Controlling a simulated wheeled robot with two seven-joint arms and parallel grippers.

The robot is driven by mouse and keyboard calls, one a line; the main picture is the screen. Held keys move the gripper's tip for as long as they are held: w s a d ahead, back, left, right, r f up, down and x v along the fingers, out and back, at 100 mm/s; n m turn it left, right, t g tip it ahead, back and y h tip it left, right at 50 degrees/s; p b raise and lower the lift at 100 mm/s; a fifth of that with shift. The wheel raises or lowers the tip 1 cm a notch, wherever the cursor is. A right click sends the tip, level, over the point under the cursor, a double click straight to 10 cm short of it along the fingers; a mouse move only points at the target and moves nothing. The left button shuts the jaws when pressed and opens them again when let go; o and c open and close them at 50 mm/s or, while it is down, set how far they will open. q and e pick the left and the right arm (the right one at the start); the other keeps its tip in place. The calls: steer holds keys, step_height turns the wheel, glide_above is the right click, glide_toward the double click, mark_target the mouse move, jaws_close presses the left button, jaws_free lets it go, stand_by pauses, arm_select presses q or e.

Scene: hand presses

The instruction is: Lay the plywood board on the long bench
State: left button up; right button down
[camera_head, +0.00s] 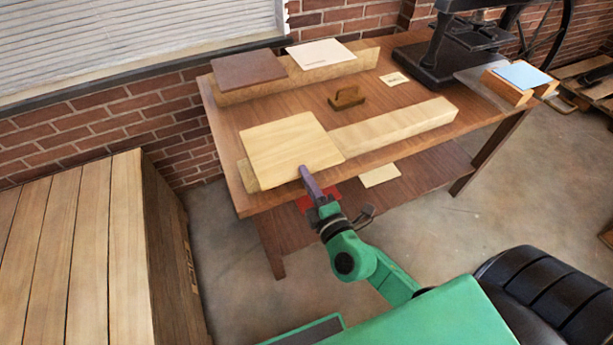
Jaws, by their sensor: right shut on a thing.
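The plywood board (288,147), a pale square sheet, is over the left end of a long wooden beam at the front of the long bench (300,105). I cannot tell whether it touches the beam. My right gripper (307,174), with purple fingers, is shut on the board's near edge. Its arm reaches in from the lower right. The fingertips are partly hidden at the board's edge. My left gripper is not in view.
The front beam (400,125) runs right from under the board. A back beam (365,57) carries a brown board (248,70) and a whitish board (321,54). A brown wooden block (346,97) lies between. A black press (455,50) stands at right. A plank-topped crate (75,230) is at left.

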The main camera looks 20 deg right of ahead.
steer(key=shift+f+b, duration=0.15)
steer(key=shift+b, duration=0.4)
stand_by(0.9)
steer(key=c, duration=0.8)
jaws_free()
steer(key=shift+c, duration=0.2)
steer(key=shift+o, duration=0.9)
steer(key=s+b, duration=0.2)
steer(key=s, duration=0.4)
steer(key=shift+s+d, duration=0.2)
steer(key=shift+s, duration=0.1)
